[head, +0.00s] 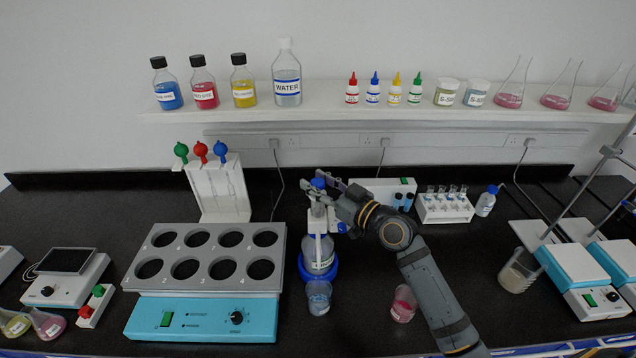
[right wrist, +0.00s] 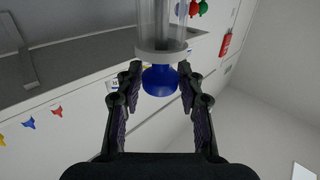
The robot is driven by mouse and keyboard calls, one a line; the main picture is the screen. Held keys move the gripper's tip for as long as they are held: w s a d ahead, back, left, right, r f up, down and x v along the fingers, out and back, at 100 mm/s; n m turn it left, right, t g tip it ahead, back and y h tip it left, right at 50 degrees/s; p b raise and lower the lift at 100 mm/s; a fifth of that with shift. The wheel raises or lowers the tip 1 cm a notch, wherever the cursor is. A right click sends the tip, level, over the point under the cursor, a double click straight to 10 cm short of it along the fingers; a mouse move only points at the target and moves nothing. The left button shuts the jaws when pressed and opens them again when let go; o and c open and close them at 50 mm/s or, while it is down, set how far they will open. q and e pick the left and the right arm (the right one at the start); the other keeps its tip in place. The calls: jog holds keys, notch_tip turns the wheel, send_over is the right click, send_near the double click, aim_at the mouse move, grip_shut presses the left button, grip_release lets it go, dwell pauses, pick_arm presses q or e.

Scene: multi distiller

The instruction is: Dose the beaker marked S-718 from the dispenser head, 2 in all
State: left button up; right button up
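The bottle-top dispenser (head: 318,252) stands upright in a blue base ring left of my right arm. Its head has a clear barrel and a blue knob on top; the right wrist view shows the blue knob (right wrist: 161,80) below a pale collar. My right gripper (head: 322,185) is at the dispenser head, its fingers on either side of the knob with narrow gaps, so it looks open. A small beaker (head: 319,297) with blue liquid stands in front of the dispenser; its label is not readable, so I cannot confirm S-718. My left gripper is out of view.
A beaker with pink liquid (head: 403,304) stands close to my right arm. A heating block (head: 206,267) with round wells is on the left. A tube rack (head: 444,208) and a beaker of cloudy liquid (head: 517,272) are on the right. A shelf (head: 380,115) with bottles runs behind.

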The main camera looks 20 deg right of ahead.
aim_at(318, 181)
grip_shut()
jog(key=shift+w+r, duration=0.1)
jog(key=shift+r, duration=0.9)
jog(key=o, duration=0.5)
grip_release()
notch_tip(318, 181, up, 10)
